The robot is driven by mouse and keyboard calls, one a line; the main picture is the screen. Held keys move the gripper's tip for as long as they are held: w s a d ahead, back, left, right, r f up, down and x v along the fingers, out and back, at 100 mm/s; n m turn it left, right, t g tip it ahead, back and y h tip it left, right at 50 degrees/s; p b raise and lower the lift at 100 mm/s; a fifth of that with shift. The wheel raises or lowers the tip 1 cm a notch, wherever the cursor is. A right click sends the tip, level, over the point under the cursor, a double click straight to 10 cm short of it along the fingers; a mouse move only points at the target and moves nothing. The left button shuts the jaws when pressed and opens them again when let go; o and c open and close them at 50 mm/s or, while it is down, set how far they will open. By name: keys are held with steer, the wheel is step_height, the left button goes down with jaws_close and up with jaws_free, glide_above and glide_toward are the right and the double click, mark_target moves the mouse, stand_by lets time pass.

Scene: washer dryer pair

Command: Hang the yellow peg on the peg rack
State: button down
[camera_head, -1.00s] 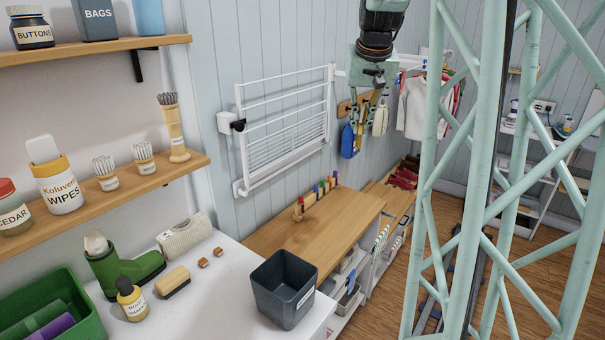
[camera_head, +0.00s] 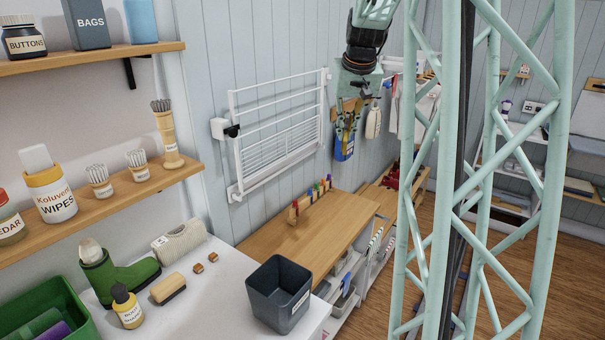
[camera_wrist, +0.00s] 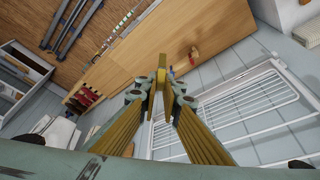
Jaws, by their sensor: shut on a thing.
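My gripper (camera_head: 350,122) hangs from my arm in front of the back wall, above the far end of the wooden bench. In the wrist view my gripper (camera_wrist: 161,88) is shut on the yellow peg (camera_wrist: 161,62), a narrow yellow piece between the fingertips. The peg cannot be made out clearly in the head view. A low wooden rack (camera_head: 294,213) with red, blue, green and other coloured pegs stands on the bench, below and left of my gripper. Its end also shows in the wrist view (camera_wrist: 194,56); my gripper hides much of the rest.
A white drying rack (camera_head: 277,140) is on the wall left of my gripper. A dark bin (camera_head: 279,294) stands at the front. The wooden bench (camera_head: 305,246) is mostly clear.

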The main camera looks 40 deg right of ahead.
steer(key=w+d+f+n+y+p, duration=0.2)
steer(key=w+f+n+p, duration=0.7)
steer(key=w+f, duration=1.5)
steer(key=shift+d+f+n+y, duration=0.2)
steer(key=shift+f+n+y, duration=0.2)
steer(key=shift+f+y, duration=0.55)
steer(key=shift+f+h+b, duration=0.25)
steer(key=shift+f+b, duration=0.2)
steer(key=shift+b, duration=0.1)
steer(key=shift+f+b, duration=2.05)
steer(key=shift+f, duration=0.25)
steer(key=shift+b, duration=0.5)
steer(key=shift+f+b, duration=2)
steer(key=shift+f, duration=0.4)
